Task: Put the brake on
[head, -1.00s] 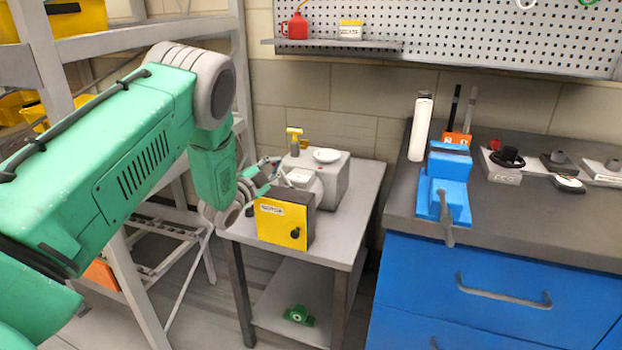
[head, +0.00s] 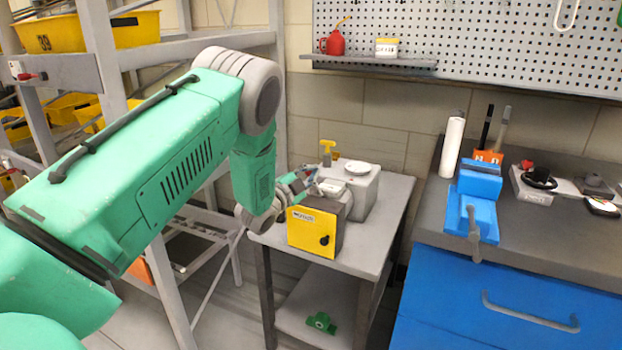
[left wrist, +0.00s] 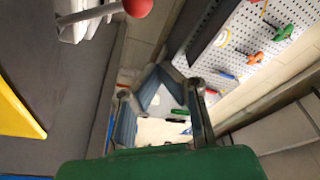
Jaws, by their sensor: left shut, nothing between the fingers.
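The brake is not clearly identifiable in the head view. A grey machine (head: 360,190) with a yellow front panel (head: 313,232) and a black knob (head: 324,240) stands on a small grey table (head: 385,228). A yellow T-shaped handle (head: 327,148) rises behind it. My left gripper (head: 300,179) is at the machine's upper left, partly hidden by my arm; whether it touches is unclear. In the left wrist view, my left gripper (left wrist: 158,78) is shut with nothing held. A red ball (left wrist: 138,7) on a grey lever (left wrist: 92,13) shows at the top, apart from the fingers.
A blue vise (head: 472,205) stands on the dark-topped bench (head: 545,235) at right. A shelf rack with yellow bins (head: 90,32) is at left. A green part (head: 321,323) lies on the table's lower shelf. A pegboard (head: 470,40) hangs behind.

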